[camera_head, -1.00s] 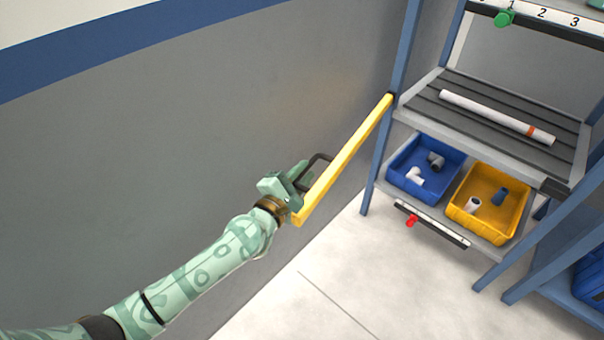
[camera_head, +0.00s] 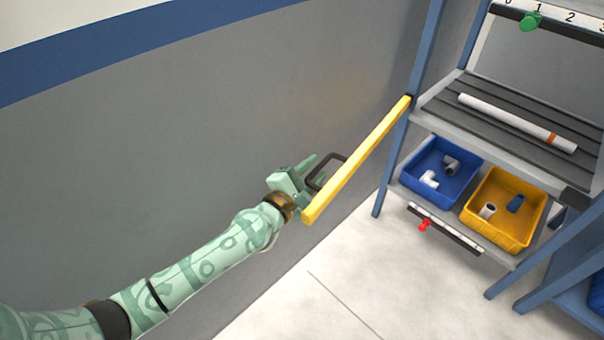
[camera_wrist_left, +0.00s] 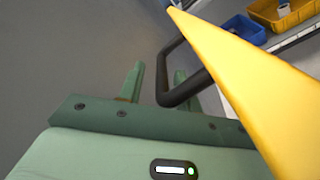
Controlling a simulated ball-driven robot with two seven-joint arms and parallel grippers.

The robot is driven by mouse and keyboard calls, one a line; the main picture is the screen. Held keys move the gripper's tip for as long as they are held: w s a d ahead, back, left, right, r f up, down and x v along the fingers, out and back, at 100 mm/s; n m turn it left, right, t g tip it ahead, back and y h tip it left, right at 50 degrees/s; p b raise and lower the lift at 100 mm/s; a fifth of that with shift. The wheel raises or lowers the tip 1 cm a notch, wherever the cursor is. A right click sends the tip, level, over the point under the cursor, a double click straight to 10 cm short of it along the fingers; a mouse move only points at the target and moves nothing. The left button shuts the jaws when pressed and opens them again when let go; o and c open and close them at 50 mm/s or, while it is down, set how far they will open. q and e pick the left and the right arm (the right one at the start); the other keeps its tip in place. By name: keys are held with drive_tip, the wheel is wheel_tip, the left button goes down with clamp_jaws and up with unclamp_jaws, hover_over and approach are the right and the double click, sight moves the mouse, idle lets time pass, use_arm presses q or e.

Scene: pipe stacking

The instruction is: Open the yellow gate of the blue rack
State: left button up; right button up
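The yellow gate (camera_head: 357,160) is a long bar hinged at the left post of the blue rack (camera_head: 425,55). It is swung out from the rack's front, towards me and to the left. Its dark handle (camera_head: 325,172) is a bent loop on the wall side, near the free end. My left gripper (camera_head: 309,180) is at that free end, beside the handle. In the left wrist view its fingers (camera_wrist_left: 157,84) are apart, and the handle (camera_wrist_left: 162,85) overlaps the gap and part of the right finger. Contact cannot be told. My right gripper is out of view.
The rack's middle shelf holds a white pipe (camera_head: 515,122) with an orange band. Below are a blue bin (camera_head: 440,193) and a yellow bin (camera_head: 500,230) with small fittings. A grey wall (camera_head: 150,150) runs close behind the gripper. The floor (camera_head: 350,270) in front is clear.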

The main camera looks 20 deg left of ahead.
use_arm(q)
drive_tip(key=v, duration=1.6)
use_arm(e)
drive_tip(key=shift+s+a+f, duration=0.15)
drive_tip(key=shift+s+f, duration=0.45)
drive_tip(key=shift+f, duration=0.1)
use_arm(q)
drive_tip(key=shift+d, duration=0.15)
